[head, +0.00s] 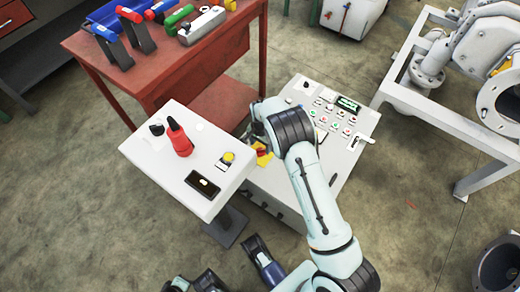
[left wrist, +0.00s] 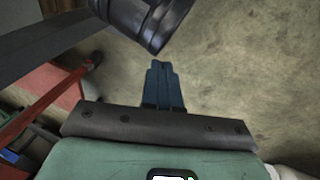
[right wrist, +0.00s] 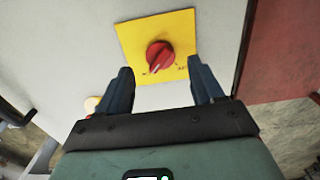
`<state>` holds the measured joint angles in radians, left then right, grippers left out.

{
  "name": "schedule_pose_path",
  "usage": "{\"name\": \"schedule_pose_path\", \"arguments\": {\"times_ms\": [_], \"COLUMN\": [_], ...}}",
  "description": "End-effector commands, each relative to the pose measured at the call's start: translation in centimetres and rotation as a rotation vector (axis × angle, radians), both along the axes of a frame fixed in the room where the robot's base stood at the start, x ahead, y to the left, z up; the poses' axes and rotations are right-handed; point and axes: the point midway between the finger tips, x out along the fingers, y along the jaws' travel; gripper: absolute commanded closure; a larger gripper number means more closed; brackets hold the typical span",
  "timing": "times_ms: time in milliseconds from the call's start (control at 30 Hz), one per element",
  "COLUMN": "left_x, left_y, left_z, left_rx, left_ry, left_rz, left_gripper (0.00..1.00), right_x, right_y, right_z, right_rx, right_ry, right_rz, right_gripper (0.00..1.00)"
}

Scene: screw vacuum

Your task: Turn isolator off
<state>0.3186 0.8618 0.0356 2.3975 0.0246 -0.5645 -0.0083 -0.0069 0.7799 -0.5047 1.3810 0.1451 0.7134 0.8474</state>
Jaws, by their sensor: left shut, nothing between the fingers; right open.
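The isolator is a red rotary knob (right wrist: 160,55) on a square yellow plate (right wrist: 130,38), fixed to a pale panel face. In the head view the yellow plate (head: 264,160) shows only in part beside my right wrist, which hides the rest. My right gripper (right wrist: 164,82) is open, with its two blue fingers apart on either side below the knob in the right wrist view. Nothing is between the fingers and the knob looks clear of them. My left gripper (left wrist: 164,68) is shut and empty, over bare floor in the left wrist view.
The control cabinet (head: 358,112) has several buttons and a small display. A white pedestal table (head: 218,140) with a red-and-black device (head: 179,138) stands left of it. A red workbench (head: 130,85) with tools is behind. A pale machine frame (head: 425,128) is at right.

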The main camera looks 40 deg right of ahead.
Motion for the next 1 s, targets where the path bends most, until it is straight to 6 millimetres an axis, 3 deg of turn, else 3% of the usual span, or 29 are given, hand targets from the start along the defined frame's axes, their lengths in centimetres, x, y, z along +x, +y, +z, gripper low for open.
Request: {"name": "schedule_pose_path", "arguments": {"times_ms": [33, 200, 600, 767, 800, 1000], "left_x": [0.4, 1.1, 1.4, 1.4, 1.4, 1.4], "left_y": [0.2, 0.6, 0.7, 0.7, 0.7, 0.7], "left_z": [-0.4, -0.8, -0.9, -0.9, -0.9, -0.9], "left_rx": [0.005, 0.014, 0.018, 0.018, 0.018, 0.018], "left_ry": [-0.009, -0.028, -0.035, -0.035, -0.035, -0.035], "left_rz": [0.004, 0.012, 0.014, 0.014, 0.014, 0.014], "left_gripper": [1.0, 1.0, 1.0, 1.0, 1.0, 1.0], "right_x": [-0.1, -0.1, 0.0, 0.0, 0.0, 0.0], "right_y": [0.0, 0.0, 0.0, 0.0, 0.0, 0.0], "right_z": [-1.2, -3.0, -3.6, -3.6, -3.6, -3.6], "right_rx": [0.0, -0.001, 0.0, 0.0, 0.0, 0.0], "right_ry": [0.004, 0.002, 0.0, 0.0, 0.0, 0.0], "right_rz": [0.0, 0.001, 0.001, 0.001, 0.001, 0.009], "right_gripper": [0.33, 0.33, 0.33, 0.85, 0.9, 0.89]}}
